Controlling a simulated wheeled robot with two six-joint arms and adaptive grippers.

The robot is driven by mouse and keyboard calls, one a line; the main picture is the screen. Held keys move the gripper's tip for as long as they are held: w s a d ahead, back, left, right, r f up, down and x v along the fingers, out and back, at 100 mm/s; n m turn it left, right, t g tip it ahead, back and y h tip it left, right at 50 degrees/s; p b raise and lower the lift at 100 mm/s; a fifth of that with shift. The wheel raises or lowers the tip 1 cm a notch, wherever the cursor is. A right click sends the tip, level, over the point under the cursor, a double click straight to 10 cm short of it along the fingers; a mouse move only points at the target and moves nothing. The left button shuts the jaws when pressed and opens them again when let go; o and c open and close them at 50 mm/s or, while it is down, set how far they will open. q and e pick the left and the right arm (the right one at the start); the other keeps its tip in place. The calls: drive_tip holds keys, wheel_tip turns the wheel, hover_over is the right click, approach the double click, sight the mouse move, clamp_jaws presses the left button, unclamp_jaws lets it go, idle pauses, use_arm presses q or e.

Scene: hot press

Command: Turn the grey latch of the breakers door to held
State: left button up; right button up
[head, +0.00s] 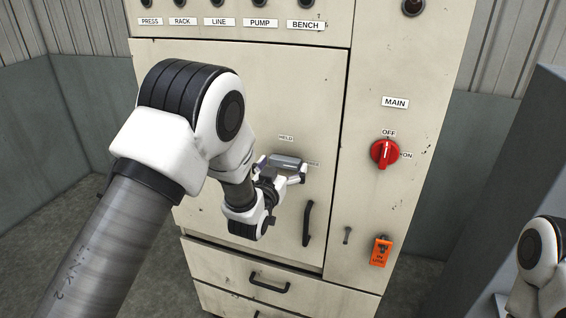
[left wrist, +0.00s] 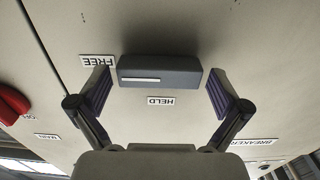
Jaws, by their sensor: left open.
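The grey latch (head: 287,159) is on the large cream breakers door (head: 225,90). In the left wrist view, which is upside down, the latch (left wrist: 160,74) lies level, and its white-striped end points at the FREE label (left wrist: 97,61). The HELD label (left wrist: 161,101) is off the latch's long side; in the head view the HELD label (head: 286,138) is above it. My left gripper (head: 284,168) is open in front of the latch. In the left wrist view its fingers (left wrist: 160,85) stand beyond the two ends of the latch, with gaps. My right gripper is out of view.
A black door handle (head: 308,223) is to the lower right of the latch. A red main switch (head: 385,154) and an orange tag (head: 380,251) are on the right panel. Drawers with a black handle (head: 269,282) lie below. Part of my right arm shows bottom right.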

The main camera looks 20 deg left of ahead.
use_arm(q)
drive_tip(key=shift+a, duration=0.1)
drive_tip(key=c, duration=1)
